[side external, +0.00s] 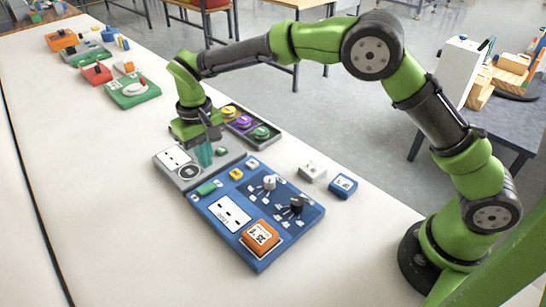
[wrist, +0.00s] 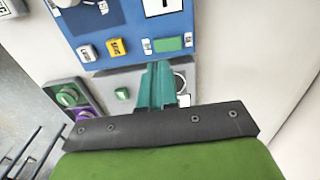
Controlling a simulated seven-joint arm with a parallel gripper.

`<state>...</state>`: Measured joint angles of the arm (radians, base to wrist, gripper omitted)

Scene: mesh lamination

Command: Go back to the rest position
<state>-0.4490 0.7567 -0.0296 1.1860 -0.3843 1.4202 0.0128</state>
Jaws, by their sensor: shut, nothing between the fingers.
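My gripper (side external: 204,155) has teal fingers and points down over the grey panel (side external: 172,158) at the far end of the blue panel (side external: 228,218). In the wrist view, the teal fingers (wrist: 157,84) are together with nothing between them. They cover part of the grey panel (wrist: 95,88) near its green button (wrist: 122,94). I cannot tell whether the fingertips touch the panel. My arm bends up and over from its base at the right of the table.
An orange block (side external: 260,237) sits on the blue panel, near knobs and switches. A dark tray (side external: 248,127) with coloured round pieces lies behind the gripper. Loose white (side external: 312,172) and blue (side external: 343,185) blocks lie to the right.

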